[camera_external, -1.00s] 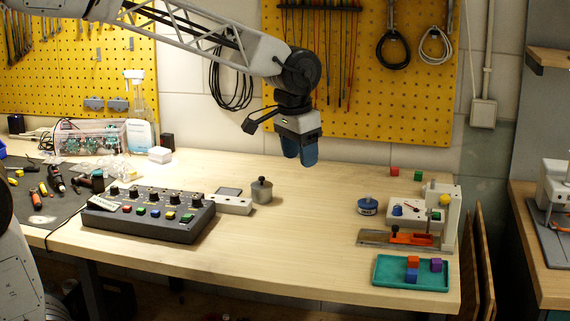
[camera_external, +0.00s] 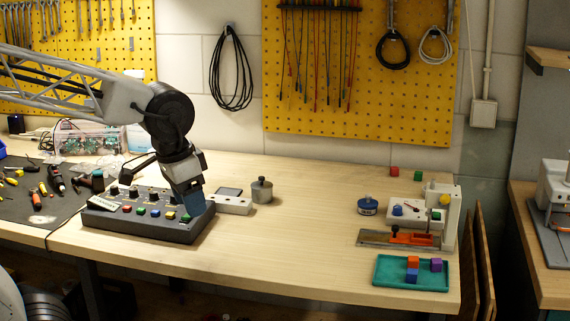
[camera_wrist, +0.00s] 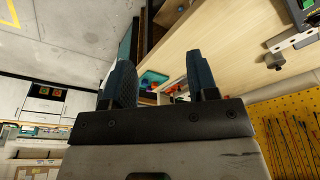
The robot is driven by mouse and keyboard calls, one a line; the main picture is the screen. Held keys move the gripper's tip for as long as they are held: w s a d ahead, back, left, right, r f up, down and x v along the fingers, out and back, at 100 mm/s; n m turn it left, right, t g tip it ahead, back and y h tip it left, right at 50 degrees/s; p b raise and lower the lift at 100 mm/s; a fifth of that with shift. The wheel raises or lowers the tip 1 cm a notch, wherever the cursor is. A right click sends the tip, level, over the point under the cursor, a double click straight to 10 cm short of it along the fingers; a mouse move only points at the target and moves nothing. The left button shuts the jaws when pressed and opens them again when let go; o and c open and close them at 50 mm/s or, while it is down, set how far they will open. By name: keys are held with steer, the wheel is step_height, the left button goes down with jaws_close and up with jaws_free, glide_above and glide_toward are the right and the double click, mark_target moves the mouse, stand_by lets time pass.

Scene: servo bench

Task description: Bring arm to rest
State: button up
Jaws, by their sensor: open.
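My gripper (camera_external: 194,203) is low over the right end of the dark control box (camera_external: 150,229) in the external view. Its blue fingers point down and cover part of the box top near the right-hand buttons; I cannot tell whether they touch it. In the wrist view my gripper (camera_wrist: 160,82) shows two fingers spread apart with nothing between them. Beyond them, the teal tray (camera_wrist: 153,78) is visible in the distance.
A metal weight (camera_external: 262,190) and a light block (camera_external: 234,205) stand just right of the box. A teal tray (camera_external: 435,281) with coloured cubes and a white-and-orange fixture (camera_external: 415,238) are at the right. The middle of the bench is clear.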

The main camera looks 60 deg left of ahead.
steer(key=shift+s+d+f, duration=0.1)
steer(key=shift+s+f, duration=0.25)
steer(key=shift+s, duration=0.45)
steer(key=shift+s+a+f, duration=0.1)
steer(key=shift+s+f, duration=0.3)
steer(key=shift+s, duration=0.45)
steer(key=shift+s+d+f, duration=0.1)
steer(key=shift+s+f, duration=0.25)
steer(key=shift+s, duration=0.45)
